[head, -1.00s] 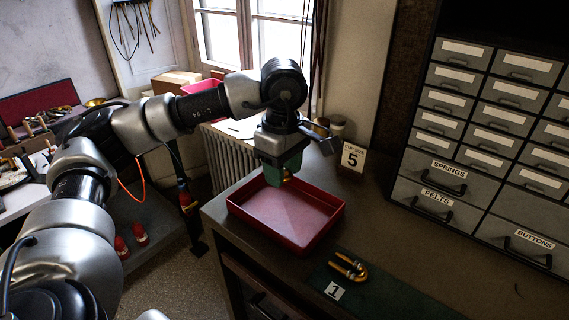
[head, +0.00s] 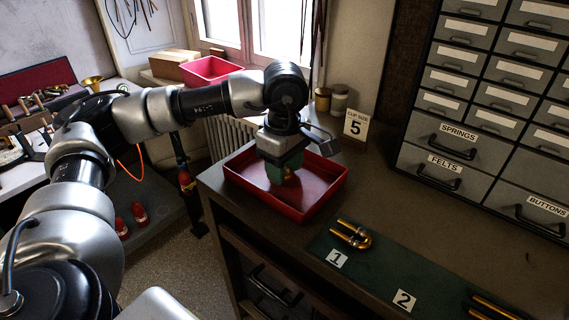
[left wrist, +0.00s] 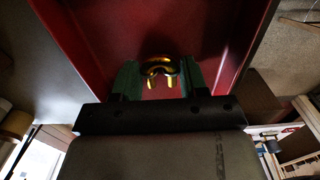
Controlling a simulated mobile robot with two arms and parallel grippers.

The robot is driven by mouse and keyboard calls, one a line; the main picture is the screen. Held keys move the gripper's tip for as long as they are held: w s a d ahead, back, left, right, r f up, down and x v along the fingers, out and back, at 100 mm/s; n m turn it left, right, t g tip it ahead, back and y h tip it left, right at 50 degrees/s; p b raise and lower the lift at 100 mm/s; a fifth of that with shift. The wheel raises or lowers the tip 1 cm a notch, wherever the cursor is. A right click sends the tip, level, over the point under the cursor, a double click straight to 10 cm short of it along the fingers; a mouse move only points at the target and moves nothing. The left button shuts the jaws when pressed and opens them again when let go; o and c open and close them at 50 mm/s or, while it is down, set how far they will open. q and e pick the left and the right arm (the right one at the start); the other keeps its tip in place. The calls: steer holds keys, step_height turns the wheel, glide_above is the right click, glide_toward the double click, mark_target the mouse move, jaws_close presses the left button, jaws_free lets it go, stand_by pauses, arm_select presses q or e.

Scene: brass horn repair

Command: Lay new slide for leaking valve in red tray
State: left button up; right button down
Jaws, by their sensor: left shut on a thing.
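The red tray (head: 243,191) sits on the near left corner of the dark bench. My left gripper (head: 287,174), with green fingers, is low within the tray's outline and shut on a small brass slide. The slide (left wrist: 160,68) shows as a U-shaped brass tube between the fingers in the left wrist view, over the tray's red floor (left wrist: 95,35). I cannot tell whether it touches the floor. Another U-shaped brass slide (head: 352,234) lies on the green mat (head: 375,262) by card 1 (head: 337,259). My right gripper is not in view.
Card 2 (head: 404,299) lies on the mat with bare mat around it. More brass tubes (head: 493,306) show at the lower right. A "cup size 5" sign (head: 356,125) and jars (head: 331,97) stand behind the tray. A drawer cabinet (head: 480,110) stands at the right.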

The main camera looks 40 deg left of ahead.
arm_select(q)
steer(key=o, duration=1)
steer(key=shift+r, duration=0.2)
step_height(320, 180, up, 10)
steer(key=shift+r+b, duration=0.2)
steer(key=shift+b, duration=0.85)
